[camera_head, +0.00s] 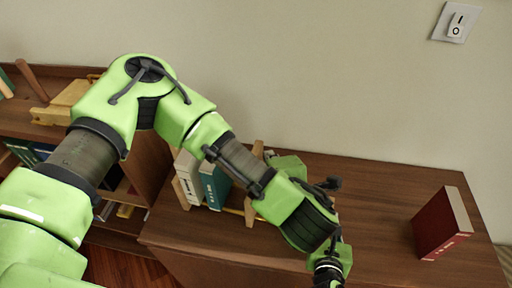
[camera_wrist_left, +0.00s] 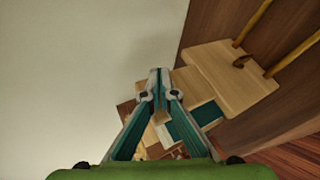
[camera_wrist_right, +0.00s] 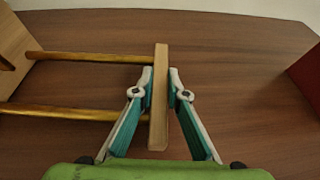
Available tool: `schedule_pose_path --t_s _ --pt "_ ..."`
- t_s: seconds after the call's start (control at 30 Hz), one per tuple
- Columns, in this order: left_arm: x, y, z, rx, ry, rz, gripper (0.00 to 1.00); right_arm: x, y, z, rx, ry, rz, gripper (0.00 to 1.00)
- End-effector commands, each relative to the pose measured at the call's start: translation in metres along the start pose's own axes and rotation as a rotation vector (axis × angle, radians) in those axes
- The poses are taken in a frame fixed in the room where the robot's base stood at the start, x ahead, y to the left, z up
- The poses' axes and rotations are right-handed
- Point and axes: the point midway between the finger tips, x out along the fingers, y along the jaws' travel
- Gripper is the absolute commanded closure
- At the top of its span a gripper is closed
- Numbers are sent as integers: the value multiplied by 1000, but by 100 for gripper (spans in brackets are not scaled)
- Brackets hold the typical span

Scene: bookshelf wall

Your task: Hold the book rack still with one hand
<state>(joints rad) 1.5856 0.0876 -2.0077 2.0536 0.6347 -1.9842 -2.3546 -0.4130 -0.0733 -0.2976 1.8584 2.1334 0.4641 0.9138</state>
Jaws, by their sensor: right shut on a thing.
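The wooden book rack (camera_head: 250,211) stands on the brown cabinet top, with a white book (camera_head: 187,168) and a teal book (camera_head: 214,184) in it. My left arm passes in front and hides part of it. In the right wrist view, my right gripper (camera_wrist_right: 160,85) is shut on the rack's upright end plate (camera_wrist_right: 158,125). Two rods run left from that plate. In the left wrist view, my left gripper (camera_wrist_left: 158,78) has its fingertips together with nothing seen between them. A rack panel (camera_wrist_left: 235,80) with two rods shows beyond it. The left fingers cannot be made out in the head view.
A dark red book (camera_head: 440,228) stands apart at the right of the cabinet top (camera_head: 375,195); the surface between it and the rack looks clear. The wall is close behind. A lower shelf with books and wooden items (camera_head: 70,95) is at the left.

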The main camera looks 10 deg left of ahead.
Motion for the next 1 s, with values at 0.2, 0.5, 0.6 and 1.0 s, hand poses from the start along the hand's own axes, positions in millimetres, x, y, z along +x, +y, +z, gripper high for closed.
schedule_pose_path --t_s 0.2,0.5,0.6,1.0 --pt "0 0 0 0 0 0 100 0 0 1 0 -2 1 100" --pt "0 0 0 0 0 0 100 0 0 1 0 -3 1 100" --pt "1 0 -1 0 0 0 100 0 0 1 0 -3 1 100" --pt "9 5 -20 1 5 1 100 0 0 1 1 -2 -1 100"
